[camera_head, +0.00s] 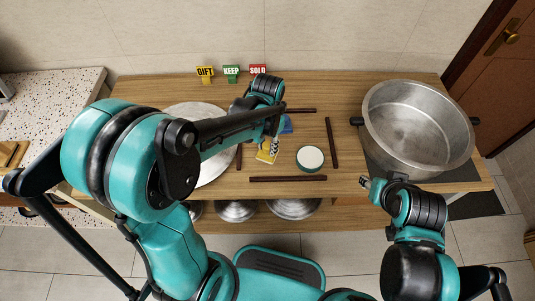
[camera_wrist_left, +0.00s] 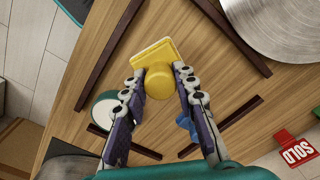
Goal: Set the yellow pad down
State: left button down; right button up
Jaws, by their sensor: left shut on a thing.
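The yellow pad (camera_head: 266,154) shows in the head view beside my left gripper (camera_head: 272,139), partly hidden by it. In the left wrist view the yellow pad (camera_wrist_left: 153,52) has a flat plate and a round knob. The fingers of my left gripper (camera_wrist_left: 160,90) are shut on the knob from both sides. The pad is over the wooden table (camera_head: 345,95), inside an area marked by dark strips; I cannot tell whether it touches the wood. My right gripper (camera_head: 369,184) is at the table's front edge, left of the pot; its finger gap is unclear.
Dark strips (camera_head: 288,179) surround a round white-topped green item (camera_head: 310,158) and a blue item (camera_head: 287,124). A large metal pot (camera_head: 415,125) stands right; a silver disc (camera_head: 205,165) lies left. GIFT (camera_head: 205,73), KEEP (camera_head: 231,72) and SOLD (camera_head: 258,70) signs stand behind.

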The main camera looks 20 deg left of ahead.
aim_at(267, 152)
pick_arm(q)
notch_tip(267, 152, down, 4)
jog(key=shift+w+a+f+b, duration=0.1)
jog(key=shift+f+b, duration=0.05)
jog(key=shift+b, duration=0.95)
jog(key=c, duration=1.2)
grip_release()
